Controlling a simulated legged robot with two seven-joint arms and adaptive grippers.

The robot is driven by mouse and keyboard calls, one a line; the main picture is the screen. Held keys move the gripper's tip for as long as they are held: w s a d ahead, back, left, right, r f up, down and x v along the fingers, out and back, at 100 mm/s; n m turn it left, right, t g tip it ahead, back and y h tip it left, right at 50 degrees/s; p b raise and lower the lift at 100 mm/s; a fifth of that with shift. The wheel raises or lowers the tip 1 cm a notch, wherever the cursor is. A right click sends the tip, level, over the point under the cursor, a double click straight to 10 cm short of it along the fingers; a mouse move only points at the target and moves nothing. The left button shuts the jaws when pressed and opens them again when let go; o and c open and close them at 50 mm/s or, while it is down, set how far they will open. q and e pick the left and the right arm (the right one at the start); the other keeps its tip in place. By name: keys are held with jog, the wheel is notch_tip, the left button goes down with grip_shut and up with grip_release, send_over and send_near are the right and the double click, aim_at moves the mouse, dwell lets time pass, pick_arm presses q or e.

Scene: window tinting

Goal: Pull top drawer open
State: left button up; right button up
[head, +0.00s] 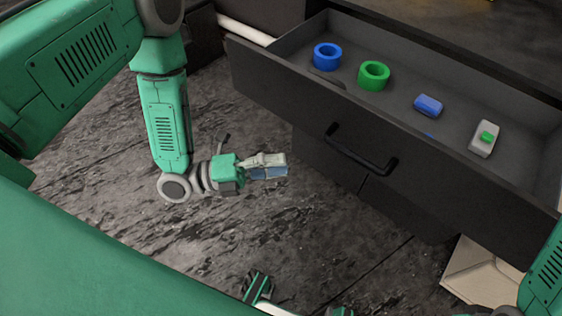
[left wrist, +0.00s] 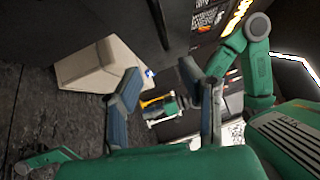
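The dark top drawer (head: 400,125) stands pulled out from its cabinet, its inside showing in the head view. Its black bar handle (head: 360,150) is on the front face, with nothing gripping it. My left gripper (head: 280,166) is left of the handle and apart from it. In the left wrist view, the fingers of my left gripper (left wrist: 165,100) are spread with nothing clearly held between them. My right arm shows at the lower right of the head view; I cannot make out its fingers clearly.
The drawer holds a blue ring (head: 327,57), a green ring (head: 374,76), a blue block (head: 428,105) and a grey piece with a green top (head: 484,139). A cream box (head: 482,275) stands on the floor at lower right. The dark floor left of the drawer is clear.

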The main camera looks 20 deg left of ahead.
pick_arm(q)
jog(key=v, duration=1.1)
jog(key=shift+a, duration=0.2)
pick_arm(e)
jog(key=shift+w, duration=0.1)
